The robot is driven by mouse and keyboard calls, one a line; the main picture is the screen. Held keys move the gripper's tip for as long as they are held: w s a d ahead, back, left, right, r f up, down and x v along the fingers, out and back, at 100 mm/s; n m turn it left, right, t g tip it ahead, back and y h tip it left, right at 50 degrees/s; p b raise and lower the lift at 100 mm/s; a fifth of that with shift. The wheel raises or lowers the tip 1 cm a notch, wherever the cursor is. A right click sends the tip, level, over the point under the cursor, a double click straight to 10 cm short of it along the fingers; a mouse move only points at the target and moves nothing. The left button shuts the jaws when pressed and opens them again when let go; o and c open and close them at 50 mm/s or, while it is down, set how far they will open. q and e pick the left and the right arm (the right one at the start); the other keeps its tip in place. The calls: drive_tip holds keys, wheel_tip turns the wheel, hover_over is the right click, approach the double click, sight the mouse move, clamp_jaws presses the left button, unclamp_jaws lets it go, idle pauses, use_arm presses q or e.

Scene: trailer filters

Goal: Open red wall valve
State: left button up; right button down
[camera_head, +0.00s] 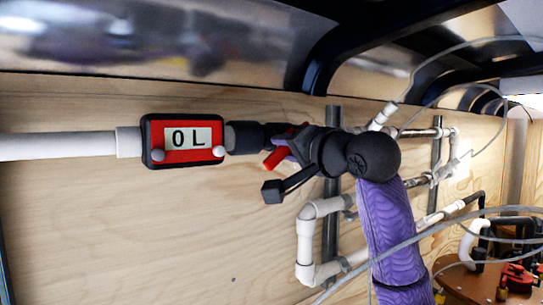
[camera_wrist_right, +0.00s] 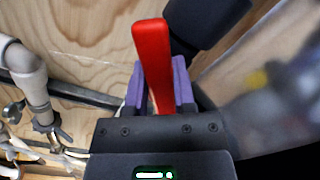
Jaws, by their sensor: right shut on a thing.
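The red valve handle (camera_head: 274,158) sits on the wall pipe, right of the red flow meter, and is partly hidden by my right gripper (camera_head: 286,147). In the right wrist view the red handle (camera_wrist_right: 152,65) stands between the two purple fingers of my right gripper (camera_wrist_right: 158,85). The fingers are shut on it, one on each side. In the head view the handle's end pokes out at a slant, down and to the left. The valve body is mostly hidden behind the gripper. My left gripper is not in view.
A red flow meter (camera_head: 183,139) reading "0 L" sits on the white pipe (camera_head: 60,145) at left. White pipes (camera_head: 306,245) run along the plywood wall (camera_head: 100,225) below and right. Loose grey hoses cross the right side. A round brown board (camera_head: 462,285) with fittings stands at lower right.

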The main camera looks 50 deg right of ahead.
drive_tip(key=m, duration=0.1)
drive_tip(key=r+m, duration=0.1)
drive_tip(key=m, duration=0.1)
drive_tip(key=shift+a+m+p, duration=0.2)
drive_tip(key=shift+m+p, duration=0.1)
drive_tip(key=shift+p, duration=0.1)
drive_tip(key=shift+r+m+p, duration=0.15)
drive_tip(key=shift+m+p, duration=0.05)
drive_tip(key=shift+m, duration=0.7)
drive_tip(key=shift+r+m+p, duration=0.15)
drive_tip(key=shift+m+p, duration=0.05)
drive_tip(key=shift+m, duration=0.7)
drive_tip(key=shift+c, duration=2.2)
unclamp_jaws()
drive_tip(key=shift+s+a, duration=0.1)
drive_tip(key=shift+s, duration=0.15)
drive_tip(key=b+v, duration=0.3)
drive_tip(key=v, duration=0.6)
drive_tip(key=shift+s, duration=0.2)
